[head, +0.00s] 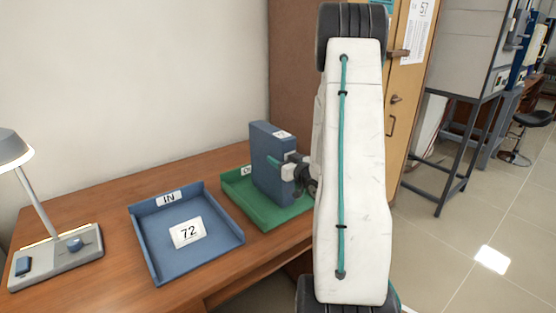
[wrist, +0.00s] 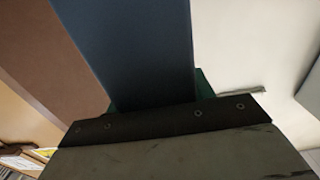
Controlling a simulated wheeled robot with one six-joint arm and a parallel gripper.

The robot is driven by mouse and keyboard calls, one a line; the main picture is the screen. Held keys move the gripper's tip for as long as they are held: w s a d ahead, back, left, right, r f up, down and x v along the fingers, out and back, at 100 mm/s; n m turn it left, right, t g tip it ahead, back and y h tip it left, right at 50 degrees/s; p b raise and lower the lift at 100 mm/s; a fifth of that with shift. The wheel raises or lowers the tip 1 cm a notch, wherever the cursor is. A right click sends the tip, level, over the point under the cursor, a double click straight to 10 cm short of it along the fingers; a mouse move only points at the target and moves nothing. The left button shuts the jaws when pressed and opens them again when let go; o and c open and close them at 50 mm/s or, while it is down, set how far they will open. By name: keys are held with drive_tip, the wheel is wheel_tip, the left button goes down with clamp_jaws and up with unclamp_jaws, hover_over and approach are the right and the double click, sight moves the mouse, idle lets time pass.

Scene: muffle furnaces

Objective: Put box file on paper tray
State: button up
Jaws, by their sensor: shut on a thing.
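The box file (head: 268,158) is blue and stands upright at the green paper tray (head: 283,219), within its outline in the head view. Whether its base touches the tray floor I cannot tell. My gripper (head: 293,172) is shut on the box file from the right. In the wrist view the box file (wrist: 135,45) rises large and blue beyond the dark edge of my gripper, with a little green of the tray beside it. A blue paper tray (head: 212,252) labelled IN lies to the left, holding a white card marked 72 (head: 187,232).
A desk lamp (head: 45,210) stands at the left end of the wooden desk (head: 105,215). A wall is close behind the trays, and a wooden cabinet (head: 402,95) is at the back right. My arm hides part of the desk's right side.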

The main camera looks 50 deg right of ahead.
drive_tip(key=shift+f, duration=0.15)
drive_tip(key=o, duration=1.2)
drive_tip(key=shift+a, duration=0.1)
drive_tip(key=shift+s, duration=0.15)
drive_tip(key=v, duration=1.1)
drive_tip(key=shift+s+a, duration=0.1)
drive_tip(key=shift+s, duration=0.2)
